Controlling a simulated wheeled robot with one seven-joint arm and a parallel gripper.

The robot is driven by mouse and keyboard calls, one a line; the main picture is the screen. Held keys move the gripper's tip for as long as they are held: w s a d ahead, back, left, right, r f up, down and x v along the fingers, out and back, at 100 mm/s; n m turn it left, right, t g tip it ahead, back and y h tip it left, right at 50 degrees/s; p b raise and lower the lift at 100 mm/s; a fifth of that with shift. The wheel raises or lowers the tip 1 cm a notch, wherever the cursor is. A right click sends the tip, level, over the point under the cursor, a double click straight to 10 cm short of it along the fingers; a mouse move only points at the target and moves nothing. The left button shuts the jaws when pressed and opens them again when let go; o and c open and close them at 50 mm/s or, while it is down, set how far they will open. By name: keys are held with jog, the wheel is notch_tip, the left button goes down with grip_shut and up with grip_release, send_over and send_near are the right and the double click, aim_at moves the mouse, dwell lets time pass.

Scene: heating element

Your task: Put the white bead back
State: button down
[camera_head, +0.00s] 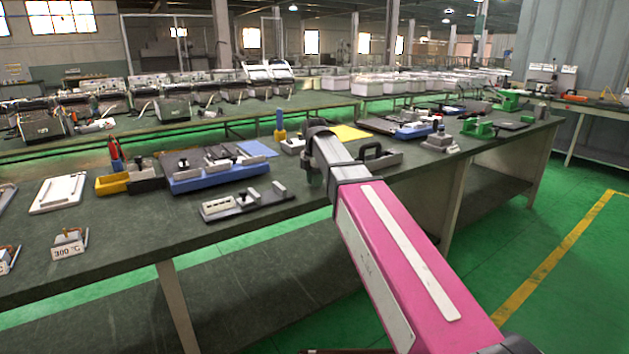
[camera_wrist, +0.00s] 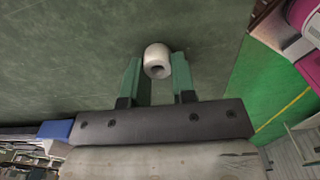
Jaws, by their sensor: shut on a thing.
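The white bead (camera_wrist: 157,54) is a short ring with a dark hole, between the two green fingertips of my gripper (camera_wrist: 157,70) in the wrist view. The fingers are shut on it, one on each side. The dark green worktop lies behind it in that view; I cannot tell the height of the bead above it. In the head view the bead does not show, and my pink and grey arm hides most of the gripper at the back edge of its reach.
On the green worktop (camera_head: 130,240) stand a black plate with light blocks (camera_head: 245,200), a blue-based fixture (camera_head: 222,173), a yellow bin (camera_head: 112,184), a white tray (camera_head: 60,192) and a "300 °C" block (camera_head: 69,243). The worktop's front stretch is mostly bare.

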jog(key=shift+f, duration=0.15)
jog(key=c, duration=0.9)
grip_release()
jog(key=shift+c, duration=0.2)
notch_tip(320, 180, up, 12)
jog(key=shift+r, duration=0.2)
